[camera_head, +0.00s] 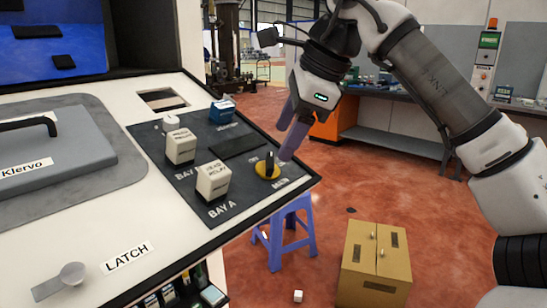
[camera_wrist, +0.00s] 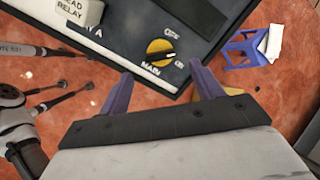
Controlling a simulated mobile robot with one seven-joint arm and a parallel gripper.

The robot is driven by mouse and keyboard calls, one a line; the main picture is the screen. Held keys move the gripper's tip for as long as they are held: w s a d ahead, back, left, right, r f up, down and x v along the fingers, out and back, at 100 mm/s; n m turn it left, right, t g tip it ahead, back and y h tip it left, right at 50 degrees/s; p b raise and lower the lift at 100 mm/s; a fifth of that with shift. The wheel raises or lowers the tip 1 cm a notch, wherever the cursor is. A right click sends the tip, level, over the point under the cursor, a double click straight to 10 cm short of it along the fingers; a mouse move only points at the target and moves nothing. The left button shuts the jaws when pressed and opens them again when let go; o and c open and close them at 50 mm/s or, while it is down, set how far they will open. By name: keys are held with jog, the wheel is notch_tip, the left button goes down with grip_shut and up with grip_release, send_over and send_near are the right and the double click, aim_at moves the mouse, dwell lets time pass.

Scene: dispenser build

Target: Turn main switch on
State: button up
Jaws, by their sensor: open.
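The main switch (camera_head: 267,169) is a yellow disc with a black knob at the right corner of the dark control panel, beside the lettering MAIN. It also shows in the wrist view (camera_wrist: 160,51), where the black handle points to the right. Small labels stand around it; they are too blurred to tell which one the handle meets. My gripper (camera_head: 286,135) is open, with its purple fingers just above and beside the switch. In the wrist view the fingers (camera_wrist: 160,72) stand apart, one to each side of the switch; contact cannot be told.
Relay blocks (camera_head: 181,147) (camera_head: 213,181) and a blue block (camera_head: 222,111) stand on the panel left of the switch. A lidded plate with a handle (camera_head: 50,150) and a LATCH lever (camera_head: 62,280) lie farther left. A purple stool (camera_head: 290,235) and cardboard box (camera_head: 374,265) stand on the floor.

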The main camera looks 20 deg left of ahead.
aim_at(272, 160)
jog(key=x, duration=0.6)
jog(key=shift+c, duration=0.4)
jog(key=c, duration=0.9)
jog(key=shift+m, duration=0.3)
jog(key=m, duration=0.3)
jog(key=shift+m, duration=0.3)
jog(key=shift+m+t, duration=0.5)
jog(key=shift+m, duration=1.8)
